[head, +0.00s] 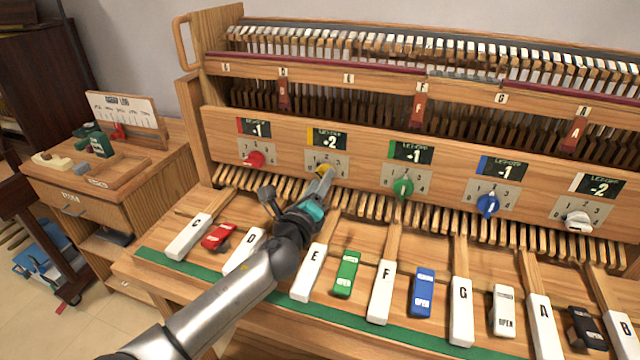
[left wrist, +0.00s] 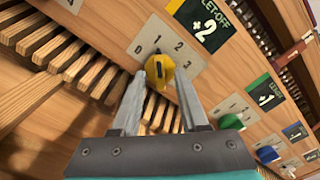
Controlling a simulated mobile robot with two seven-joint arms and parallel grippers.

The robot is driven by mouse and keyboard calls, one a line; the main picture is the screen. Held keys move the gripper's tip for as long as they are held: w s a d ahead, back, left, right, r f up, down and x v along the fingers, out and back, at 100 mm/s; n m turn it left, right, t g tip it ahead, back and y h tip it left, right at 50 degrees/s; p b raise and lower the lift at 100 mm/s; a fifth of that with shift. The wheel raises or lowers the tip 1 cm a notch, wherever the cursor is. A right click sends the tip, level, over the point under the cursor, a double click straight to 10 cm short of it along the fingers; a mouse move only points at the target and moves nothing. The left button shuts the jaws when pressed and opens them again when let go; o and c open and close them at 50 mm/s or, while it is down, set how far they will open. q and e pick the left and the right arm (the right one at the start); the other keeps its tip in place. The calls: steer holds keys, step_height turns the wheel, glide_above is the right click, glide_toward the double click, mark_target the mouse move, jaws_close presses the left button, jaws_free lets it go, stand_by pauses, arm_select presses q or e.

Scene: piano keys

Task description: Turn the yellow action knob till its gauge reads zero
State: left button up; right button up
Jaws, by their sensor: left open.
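The yellow knob (head: 324,170) is on a grey dial plate in the upright wooden panel, second from the left. Its gauge (head: 330,141) above reads +2 beside a yellow tag. In the left wrist view the yellow knob (left wrist: 160,72) sits between the tips of my left gripper (left wrist: 160,85), with the gauge (left wrist: 203,24) reading +2 above it. My left gripper (head: 322,185) is open, its fingers on either side of the knob; I cannot tell whether they touch it. The fingers partly cover the knob in the head view. My right gripper is out of view.
A red knob (head: 254,159) is to the left; green (head: 403,188), blue (head: 488,204) and white (head: 578,222) knobs are to the right. Wooden key ends stick out just below the panel. Lettered keys and coloured switches cover the bench. A wooden cabinet (head: 150,185) stands at left.

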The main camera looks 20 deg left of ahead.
arm_select(q)
jaws_close()
stand_by(0.3)
stand_by(0.3)
